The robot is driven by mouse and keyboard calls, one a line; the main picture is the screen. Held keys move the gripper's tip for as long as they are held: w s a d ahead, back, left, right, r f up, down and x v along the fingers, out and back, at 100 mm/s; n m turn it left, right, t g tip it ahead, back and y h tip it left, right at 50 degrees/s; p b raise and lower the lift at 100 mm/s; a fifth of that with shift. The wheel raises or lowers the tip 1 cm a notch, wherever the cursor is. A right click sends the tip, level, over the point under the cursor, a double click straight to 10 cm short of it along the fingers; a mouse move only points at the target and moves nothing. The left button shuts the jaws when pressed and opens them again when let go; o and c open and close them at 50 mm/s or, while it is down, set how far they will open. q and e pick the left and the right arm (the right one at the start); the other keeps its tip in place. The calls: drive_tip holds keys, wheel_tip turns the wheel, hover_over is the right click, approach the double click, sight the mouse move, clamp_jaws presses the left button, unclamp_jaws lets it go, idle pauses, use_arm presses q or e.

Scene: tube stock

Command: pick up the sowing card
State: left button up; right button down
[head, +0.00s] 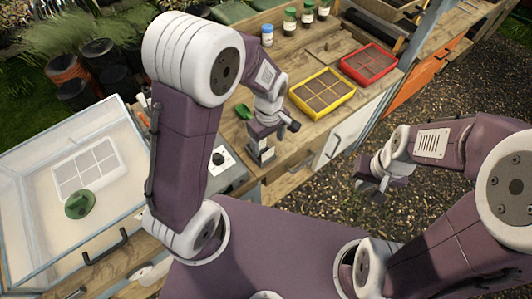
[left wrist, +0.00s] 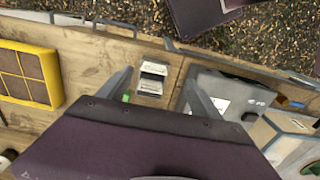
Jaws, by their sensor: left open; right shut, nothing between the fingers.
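A small pale card with dark bands (left wrist: 152,78), which looks like the sowing card, is on the wooden bench near its front edge. It also shows below my left gripper in the head view (head: 264,155), where it is small and partly covered. Whether it lies flat or leans on a stand I cannot tell. My left gripper (head: 275,131) is open and empty above the bench; in the left wrist view the card appears between its two fingers (left wrist: 158,77), with no visible contact. My right gripper (head: 369,181) is shut and empty, out over the gravel.
A grey device with a dial (head: 222,160) stands left of the card. A green scoop-like item (head: 243,111) lies behind it. A yellow tray (head: 322,91) and a red tray (head: 368,64) stand further right, with several jars behind. A clear-walled box (head: 120,130) is at left.

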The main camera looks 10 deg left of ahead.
sight(268, 152)
use_arm(q)
drive_tip(key=f, duration=0.3)
drive_tip(key=w+f, duration=0.1)
drive_tip(key=f, duration=0.4)
drive_tip(key=shift+w+a+f+p, duration=0.2)
drive_tip(key=shift+f+p, duration=0.2)
drive_tip(key=shift+w+f, duration=0.2)
drive_tip(key=shift+w, duration=0.05)
drive_tip(key=shift+s+r, duration=0.1)
drive_tip(key=shift+s, duration=0.15)
drive_tip(key=c, duration=1.4)
drive_tip(key=shift+w, duration=0.1)
use_arm(e)
drive_tip(key=shift+w+r, duration=0.2)
drive_tip(key=shift+w, duration=0.4)
use_arm(q)
drive_tip(key=shift+r, duration=0.1)
